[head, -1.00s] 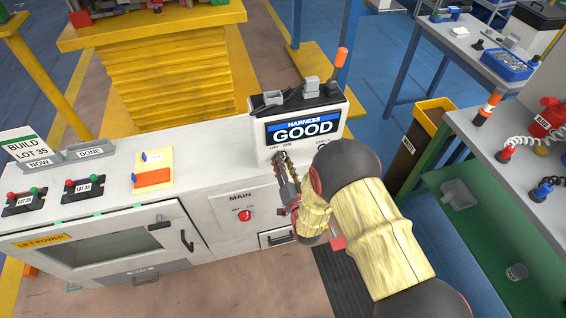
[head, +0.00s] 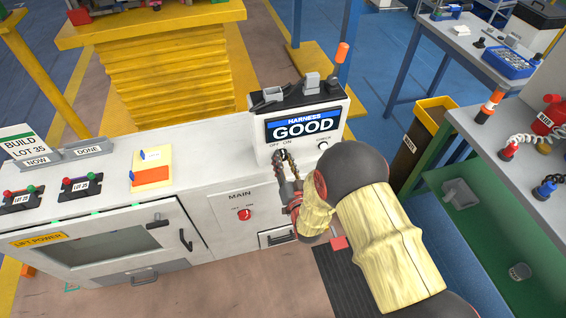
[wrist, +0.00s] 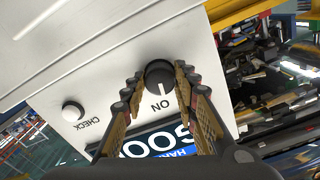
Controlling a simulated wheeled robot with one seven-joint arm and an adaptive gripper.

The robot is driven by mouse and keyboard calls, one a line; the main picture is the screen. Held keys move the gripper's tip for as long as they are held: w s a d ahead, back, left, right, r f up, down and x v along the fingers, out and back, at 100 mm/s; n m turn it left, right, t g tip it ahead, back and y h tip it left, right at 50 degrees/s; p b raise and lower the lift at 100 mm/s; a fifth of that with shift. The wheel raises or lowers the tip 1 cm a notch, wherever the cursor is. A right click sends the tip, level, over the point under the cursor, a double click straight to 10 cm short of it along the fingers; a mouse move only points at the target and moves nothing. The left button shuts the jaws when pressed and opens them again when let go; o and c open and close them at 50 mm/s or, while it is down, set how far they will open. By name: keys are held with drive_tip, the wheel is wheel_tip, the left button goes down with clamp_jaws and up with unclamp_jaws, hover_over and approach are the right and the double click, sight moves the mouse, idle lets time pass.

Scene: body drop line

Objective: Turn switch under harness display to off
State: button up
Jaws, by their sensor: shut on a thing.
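The harness display (head: 302,128) is a white box with a blue and black screen reading HARNESS GOOD. Below its screen are the labels OFF and ON and, to the right, a CHECK button (head: 323,146). In the wrist view the black switch knob (wrist: 160,75) sits beside the word ON, and its white mark points toward ON. The OFF label is hidden in the wrist view. My gripper (head: 280,156) is at the switch, and in the wrist view its fingers (wrist: 157,80) are shut on the knob, one on each side. The CHECK button (wrist: 72,111) is apart from the fingers.
A MAIN panel with a red switch (head: 244,214) is below on the cabinet front. The BUILD LOT 35 sign (head: 20,145) and an orange and yellow card (head: 151,168) stand to the left. A workbench (head: 510,150) is on the right.

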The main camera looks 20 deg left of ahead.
drive_tip(key=shift+a+r+n+b, duration=0.1)
drive_tip(key=shift+n+b, duration=0.75)
drive_tip(key=shift+n, duration=0.9)
drive_tip(key=shift+a+r+n+b, duration=0.1)
drive_tip(key=shift+n+b, duration=0.7)
drive_tip(key=shift+n, duration=0.95)
drive_tip(key=o, duration=0.9)
drive_tip(key=shift+o, duration=1.3)
drive_tip(key=shift+f, duration=0.1)
drive_tip(key=shift+d, duration=0.1)
drive_tip(key=v, duration=1.2)
drive_tip(key=shift+s, duration=0.1)
